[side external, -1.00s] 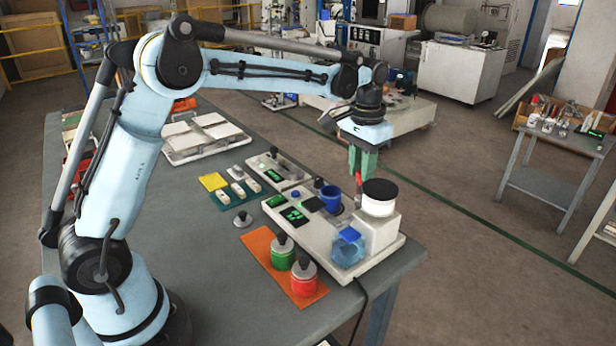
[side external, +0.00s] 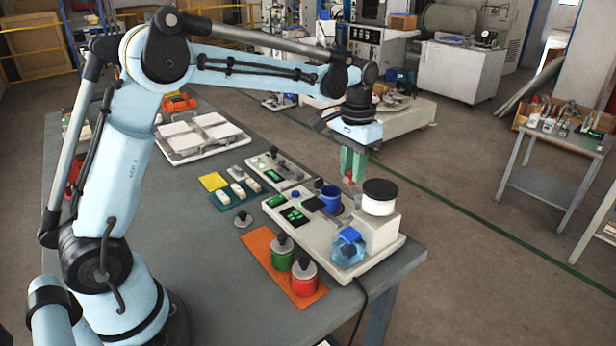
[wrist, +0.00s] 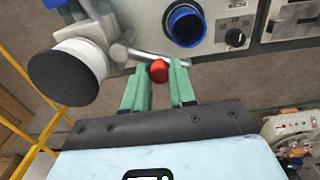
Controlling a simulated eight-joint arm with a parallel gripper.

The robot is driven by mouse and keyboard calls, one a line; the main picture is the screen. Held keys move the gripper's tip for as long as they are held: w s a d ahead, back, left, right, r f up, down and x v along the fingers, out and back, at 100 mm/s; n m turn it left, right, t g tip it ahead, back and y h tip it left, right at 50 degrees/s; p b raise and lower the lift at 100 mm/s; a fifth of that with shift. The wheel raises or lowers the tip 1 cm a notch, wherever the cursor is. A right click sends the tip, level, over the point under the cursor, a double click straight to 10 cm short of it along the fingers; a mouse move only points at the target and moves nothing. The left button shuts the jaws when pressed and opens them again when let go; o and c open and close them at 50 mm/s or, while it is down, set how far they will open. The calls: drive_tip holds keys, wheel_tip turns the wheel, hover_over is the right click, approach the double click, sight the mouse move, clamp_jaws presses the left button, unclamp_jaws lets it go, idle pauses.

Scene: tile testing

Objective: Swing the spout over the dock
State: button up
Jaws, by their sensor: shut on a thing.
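The spout (wrist: 135,53) is a thin metal tube on the pale machine, running from beside the white cylinder with a black top (side external: 380,197). A red ball knob (wrist: 158,72) sits on the spout. My gripper (side external: 352,174) points down behind the machine, its green fingers on both sides of the knob, shut on it; the gripper also shows in the wrist view (wrist: 159,68). A blue cup (side external: 330,197) stands on the machine just left of the knob; it also shows in the wrist view (wrist: 185,27). I cannot tell which part is the dock.
A clear blue container (side external: 348,248) sits at the machine's front. Green (side external: 282,254) and red (side external: 304,278) canisters stand on an orange mat (side external: 258,242). A second instrument (side external: 278,168), small tiles and a white tray lie further back. The table's left front is clear.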

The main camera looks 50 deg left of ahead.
drive_tip(key=shift+s+a, duration=0.2)
drive_tip(key=shift+s, duration=0.35)
drive_tip(key=shift+s+a, duration=0.1)
drive_tip(key=shift+s, duration=0.6)
drive_tip(key=o, duration=0.9)
wheel_tip(320, 180, up, 6)
idle(0.5)
